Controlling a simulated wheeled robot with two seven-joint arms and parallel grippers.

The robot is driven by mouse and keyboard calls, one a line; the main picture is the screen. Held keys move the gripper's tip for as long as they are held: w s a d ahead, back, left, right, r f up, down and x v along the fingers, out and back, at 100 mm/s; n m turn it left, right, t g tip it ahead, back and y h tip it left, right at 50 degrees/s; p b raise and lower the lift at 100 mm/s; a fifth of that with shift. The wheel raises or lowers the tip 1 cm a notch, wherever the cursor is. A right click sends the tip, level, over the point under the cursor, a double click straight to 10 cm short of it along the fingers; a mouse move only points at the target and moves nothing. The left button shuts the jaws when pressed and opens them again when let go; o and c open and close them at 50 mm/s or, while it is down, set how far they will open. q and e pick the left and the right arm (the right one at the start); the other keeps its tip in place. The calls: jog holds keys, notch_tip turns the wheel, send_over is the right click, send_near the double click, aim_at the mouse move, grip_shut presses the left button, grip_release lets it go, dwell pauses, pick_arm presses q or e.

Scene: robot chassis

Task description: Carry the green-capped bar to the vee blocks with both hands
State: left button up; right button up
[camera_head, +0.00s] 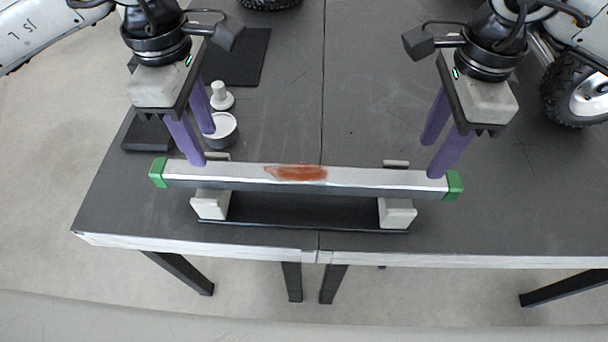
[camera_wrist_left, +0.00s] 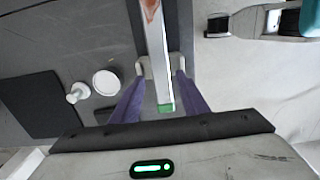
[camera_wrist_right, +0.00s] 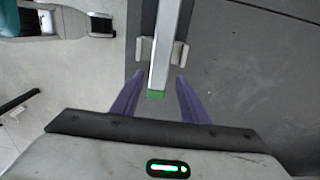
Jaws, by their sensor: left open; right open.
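The bar (camera_head: 365,178) is a long pale metal bar with a reddish-brown patch near its middle. It has a green cap at its left end (camera_head: 158,172) and its right end (camera_head: 454,186). It lies across the left vee block (camera_head: 211,205) and the right vee block (camera_head: 397,214); how fully it sits in the vees is hidden. My left gripper (camera_head: 204,148) is open by the left end, and my right gripper (camera_head: 436,160) is open by the right end. In both wrist views the bar's end (camera_wrist_left: 165,106) (camera_wrist_right: 156,94) shows between the spread purple fingers, with clear gaps on both sides.
The blocks stand on a black base strip (camera_head: 300,213) near the table's (camera_head: 540,200) front edge. A round grey-white container (camera_head: 222,131), a small white knobbed part (camera_head: 221,97) and dark pads (camera_head: 240,58) lie behind the left end. A wheel (camera_head: 585,95) is at the right.

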aim_at(216, 168)
pick_arm(q)
notch_tip(216, 168, down, 9)
jog(key=shift+f, duration=0.15)
pick_arm(e)
notch_tip(216, 168, down, 9)
jog(key=shift+f, duration=0.15)
pick_arm(q)
grip_shut()
pick_arm(e)
grip_shut()
dwell(0.7)
pick_arm(q)
jog(key=shift+w+r, duration=0.15)
jog(key=shift+r, duration=0.1)
pick_arm(e)
jog(key=shift+w+r, duration=0.15)
jog(key=shift+r, duration=0.1)
